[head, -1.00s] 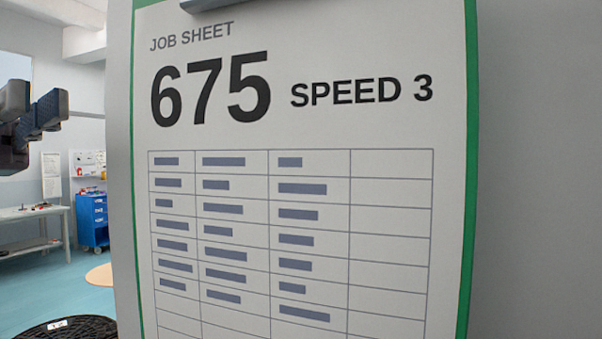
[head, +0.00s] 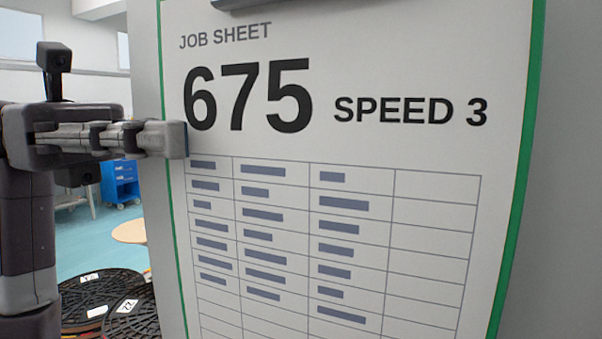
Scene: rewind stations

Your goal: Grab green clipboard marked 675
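The green clipboard (head: 400,142) fills the middle of the head view, upright against a grey surface. Its white job sheet reads 675 and SPEED 3 above a table of rows. Green shows along its left and right edges, and part of a clip shows at the top. Its lower end is out of frame. My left gripper (head: 176,139) reaches in from the left, and its fingertips overlap the clipboard's left edge in the picture. I see the fingers from the side, so their gap and any contact are unclear. My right gripper is not in view.
The grey upright surface (head: 568,200) extends right of the clipboard. Dark round grated items with white labels (head: 130,306) are at lower left. A blue cabinet (head: 120,182) and a tan round patch (head: 130,232) are farther back on the blue floor.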

